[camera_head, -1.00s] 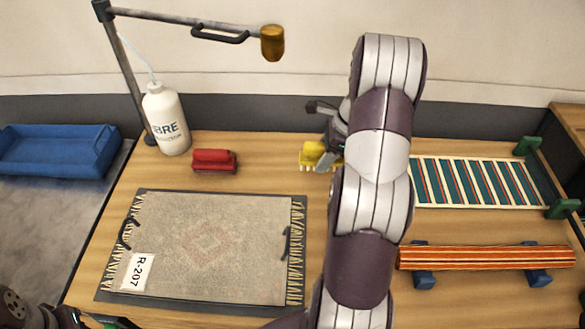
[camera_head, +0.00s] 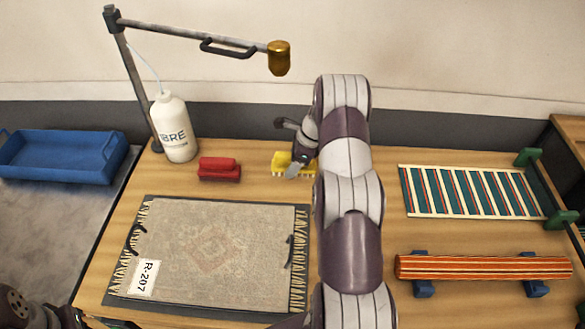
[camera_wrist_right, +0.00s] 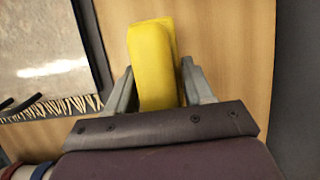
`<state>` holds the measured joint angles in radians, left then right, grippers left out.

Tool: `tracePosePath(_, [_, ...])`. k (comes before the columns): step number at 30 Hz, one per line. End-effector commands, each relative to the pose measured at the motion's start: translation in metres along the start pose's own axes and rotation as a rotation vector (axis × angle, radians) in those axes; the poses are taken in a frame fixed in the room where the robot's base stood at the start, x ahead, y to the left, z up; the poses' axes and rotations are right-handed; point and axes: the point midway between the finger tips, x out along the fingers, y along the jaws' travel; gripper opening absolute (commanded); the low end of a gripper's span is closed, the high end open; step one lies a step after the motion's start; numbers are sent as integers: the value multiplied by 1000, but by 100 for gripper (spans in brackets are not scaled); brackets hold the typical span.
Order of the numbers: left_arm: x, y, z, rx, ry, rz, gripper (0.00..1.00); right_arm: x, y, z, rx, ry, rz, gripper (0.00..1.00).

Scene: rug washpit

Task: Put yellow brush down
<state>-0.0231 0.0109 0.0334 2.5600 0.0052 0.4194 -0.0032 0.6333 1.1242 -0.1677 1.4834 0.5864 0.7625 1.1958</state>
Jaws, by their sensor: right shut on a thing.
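The yellow brush (camera_head: 283,161) is at the back of the wooden table, right of the red brush (camera_head: 219,169), with its pale bristles facing down. My right gripper (camera_head: 297,167) is shut on it. In the right wrist view the yellow brush (camera_wrist_right: 152,62) sits between the two grey fingers of the gripper (camera_wrist_right: 158,80). The bristles are at or just above the tabletop; I cannot tell whether they touch. My arm partly hides the brush's right end. Part of my left arm shows at the lower left corner, but its gripper does not show clearly.
A grey rug (camera_head: 210,250) tagged R-207 lies on a dark board in front. A white bottle (camera_head: 174,128) and a lamp-like arm (camera_head: 200,36) stand at the back left. A striped rack (camera_head: 470,190) and an orange striped roll (camera_head: 480,267) lie right. A blue tray (camera_head: 62,157) is far left.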

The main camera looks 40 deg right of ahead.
Motion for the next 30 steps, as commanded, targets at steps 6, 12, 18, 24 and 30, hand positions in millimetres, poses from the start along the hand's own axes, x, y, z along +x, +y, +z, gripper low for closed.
tracePosePath(6, [-15, 0, -2, 0, 0, 0, 0, 26, 1, -11, 0, 1, 2, 19])
tracePosePath(12, [-12, 0, -2, 0, 0, 0, 0, 28, 1, -12, 0, 1, 1, 19])
tracePosePath(18, [-8, 0, -1, 0, 0, 0, 0, 33, 1, -14, 0, 1, 2, 55])
tracePosePath(24, [-9, 0, -1, 0, 0, 0, 0, 32, 1, -14, 0, 1, 2, 77])
tracePosePath(30, [-9, 0, -1, 0, 0, 0, 0, 32, 1, -14, 0, 1, 2, 77])
